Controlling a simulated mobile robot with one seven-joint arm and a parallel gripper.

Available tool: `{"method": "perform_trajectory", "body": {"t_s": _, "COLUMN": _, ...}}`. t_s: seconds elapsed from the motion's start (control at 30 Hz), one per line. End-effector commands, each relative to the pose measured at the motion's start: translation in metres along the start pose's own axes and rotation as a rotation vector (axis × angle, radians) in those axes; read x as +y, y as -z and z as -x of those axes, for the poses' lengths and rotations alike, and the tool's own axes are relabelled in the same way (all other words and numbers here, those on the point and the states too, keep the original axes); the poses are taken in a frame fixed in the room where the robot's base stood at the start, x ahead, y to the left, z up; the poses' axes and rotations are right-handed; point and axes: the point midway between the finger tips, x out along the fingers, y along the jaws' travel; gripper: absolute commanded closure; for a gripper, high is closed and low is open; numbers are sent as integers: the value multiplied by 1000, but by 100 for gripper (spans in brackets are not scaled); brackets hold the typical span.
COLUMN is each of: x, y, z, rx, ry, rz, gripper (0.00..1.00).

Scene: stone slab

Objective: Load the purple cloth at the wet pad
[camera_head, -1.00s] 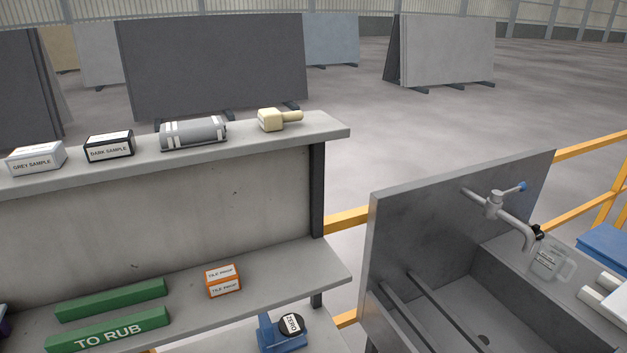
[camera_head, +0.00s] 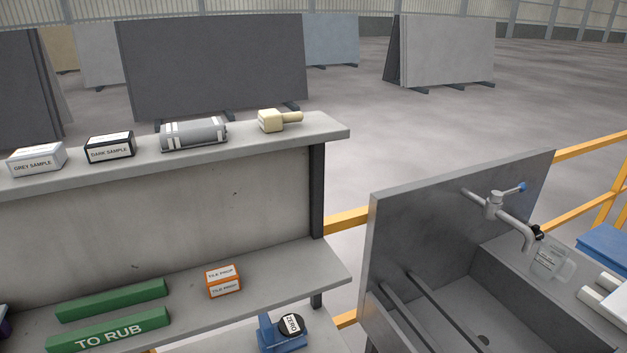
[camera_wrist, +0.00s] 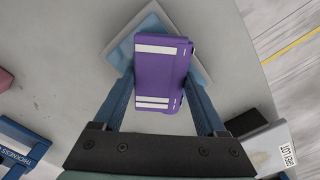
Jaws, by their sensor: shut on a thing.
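The purple cloth (camera_wrist: 160,75) is a folded bundle with white stripes, in the middle of the wrist view. My gripper (camera_wrist: 162,84) has a blue finger on each side of it and is shut on it. A light blue pad (camera_wrist: 124,50) in a pale-rimmed square tray lies beyond and partly behind the cloth; it looks like the wet pad. The cloth overlaps the pad in the picture, and whether they touch cannot be told.
The wrist view shows a blue stand (camera_wrist: 22,148) at left, a labelled grey box (camera_wrist: 270,148) at lower right, and a slab edge at right. The head view shows shelves with green bars (camera_head: 110,300), an orange box (camera_head: 223,281), and a sink (camera_head: 500,300) with a tap (camera_head: 497,207).

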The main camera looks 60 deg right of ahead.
Motion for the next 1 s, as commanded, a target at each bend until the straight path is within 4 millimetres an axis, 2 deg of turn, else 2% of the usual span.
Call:
{"method": "perform_trajectory", "body": {"t_s": 0.57, "x": -1, "y": -1, "z": 0, "rx": -3, "ry": 3, "rz": 0, "gripper": 71}}
{"method": "perform_trajectory", "body": {"t_s": 1.0, "x": -1, "y": 0, "z": 34, "rx": -1, "ry": 1, "rz": 0, "gripper": 71}}
